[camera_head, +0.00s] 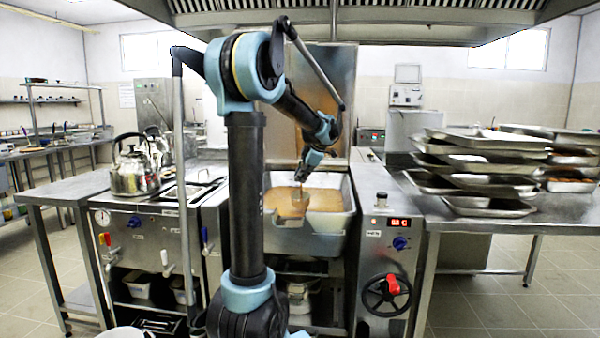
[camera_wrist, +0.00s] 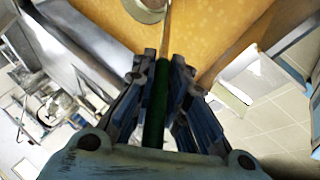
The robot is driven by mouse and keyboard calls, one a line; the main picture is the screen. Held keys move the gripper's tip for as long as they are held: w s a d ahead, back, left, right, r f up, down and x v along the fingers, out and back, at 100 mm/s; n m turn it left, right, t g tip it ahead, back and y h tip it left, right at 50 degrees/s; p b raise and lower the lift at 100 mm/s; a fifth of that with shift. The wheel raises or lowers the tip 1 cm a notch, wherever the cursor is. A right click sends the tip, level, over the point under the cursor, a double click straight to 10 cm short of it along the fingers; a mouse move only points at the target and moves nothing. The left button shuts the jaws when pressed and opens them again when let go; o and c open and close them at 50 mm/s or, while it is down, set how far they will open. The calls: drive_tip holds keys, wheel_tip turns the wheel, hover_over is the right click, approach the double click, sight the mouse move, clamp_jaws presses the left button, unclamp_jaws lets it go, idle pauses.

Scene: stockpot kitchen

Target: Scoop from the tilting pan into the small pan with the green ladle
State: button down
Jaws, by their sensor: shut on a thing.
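The tilting pan (camera_head: 348,222) is a wide steel basin in the middle of the head view, holding orange-brown food. My gripper (camera_head: 303,174) is above the pan, pointing down. In the wrist view my gripper (camera_wrist: 163,65) is shut on the green handle of the ladle (camera_wrist: 155,110). The ladle's round metal bowl shows at the top edge of that view against the food, partly cut off; I cannot tell how full it is. A pale rounded rim (camera_head: 125,332) at the bottom left of the head view may be the small pan; most of it is cut off.
Kettles (camera_head: 130,178) stand on the left counter. Stacked steel trays (camera_head: 485,160) fill much of the right table (camera_head: 500,222). The pan's raised lid (camera_head: 333,90) stands behind my arm. A control column with a handwheel (camera_head: 387,294) is right of the pan.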

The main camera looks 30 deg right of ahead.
sight(301, 192)
wheel_tip(301, 192, down, 10)
drive_tip(key=shift+f, duration=0.25)
idle(0.8)
drive_tip(key=shift+w, duration=0.15)
idle(1.2)
drive_tip(key=shift+w+d+r+m+g+y, duration=0.1)
drive_tip(key=shift+w+d+r+g+y, duration=0.1)
drive_tip(key=shift+w+d+r+g, duration=0.3)
drive_tip(key=shift+w+d+r+m+g+y, duration=0.1)
drive_tip(key=shift+w+d+r+g+y, duration=0.2)
drive_tip(key=shift+w, duration=0.35)
drive_tip(key=shift+w+d+r+m+g+y, duration=0.1)
drive_tip(key=shift+w+d+r+g, duration=0.1)
drive_tip(key=shift+w+r+g, duration=0.3)
wheel_tip(301, 192, up, 20)
idle(1.2)
drive_tip(key=shift+f, duration=0.1)
idle(0.6)
idle(0.3)
